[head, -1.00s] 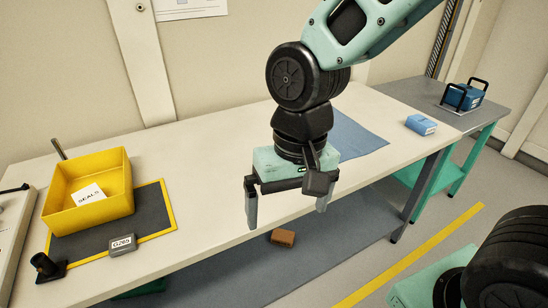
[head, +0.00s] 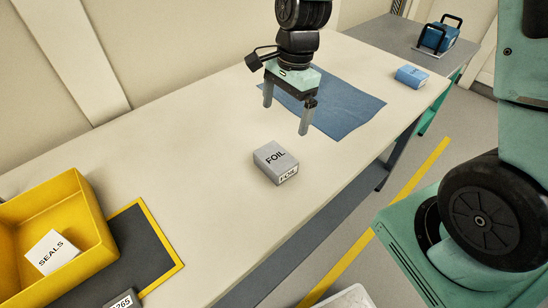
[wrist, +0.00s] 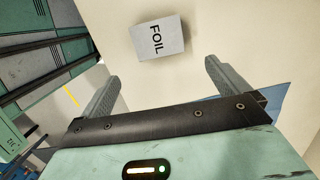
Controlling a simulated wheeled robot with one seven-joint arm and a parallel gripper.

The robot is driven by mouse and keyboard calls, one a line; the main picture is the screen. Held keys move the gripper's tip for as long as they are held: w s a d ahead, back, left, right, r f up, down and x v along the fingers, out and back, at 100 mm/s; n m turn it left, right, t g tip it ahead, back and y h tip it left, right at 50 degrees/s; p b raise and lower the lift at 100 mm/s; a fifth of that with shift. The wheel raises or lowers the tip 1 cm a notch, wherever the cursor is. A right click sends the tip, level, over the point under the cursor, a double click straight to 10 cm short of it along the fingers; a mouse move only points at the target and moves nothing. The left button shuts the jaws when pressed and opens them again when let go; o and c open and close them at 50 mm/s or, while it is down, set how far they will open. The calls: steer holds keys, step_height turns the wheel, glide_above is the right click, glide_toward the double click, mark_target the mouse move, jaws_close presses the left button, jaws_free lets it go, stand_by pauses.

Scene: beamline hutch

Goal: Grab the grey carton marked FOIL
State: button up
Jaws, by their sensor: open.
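The grey carton marked FOIL (head: 275,163) sits on the bare cream tabletop near its front edge in the head view. In the wrist view the FOIL carton (wrist: 158,40) lies beyond my fingertips, roughly between them across the picture. My gripper (head: 286,115) is open and empty, its fingers pointing down above the table, behind and slightly right of the carton in the head view. The wrist view shows the two fingers (wrist: 162,75) spread apart. The carton is not between the fingers and appears fully visible.
A yellow bin (head: 88,215) with a white SEALS carton (head: 52,253) stands at the left on a dark yellow-edged mat (head: 155,262). A blue cloth (head: 350,108) lies behind my gripper. A blue box (head: 412,77) sits at the right end. The tabletop around the FOIL carton is clear.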

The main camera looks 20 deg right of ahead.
glide_toward(276, 157)
steer(key=f, duration=0.5)
steer(key=shift+w+a+f, duration=0.1)
steer(key=shift+w+a, duration=0.05)
steer(key=shift+w, duration=0.1)
steer(key=f, duration=0.2)
steer(key=a+f+p, duration=0.1)
steer(key=f, duration=0.1)
steer(key=shift+s+a+f, duration=0.15)
steer(key=shift+s, duration=0.2)
steer(key=shift+f, duration=0.5)
steer(key=c, duration=0.7)
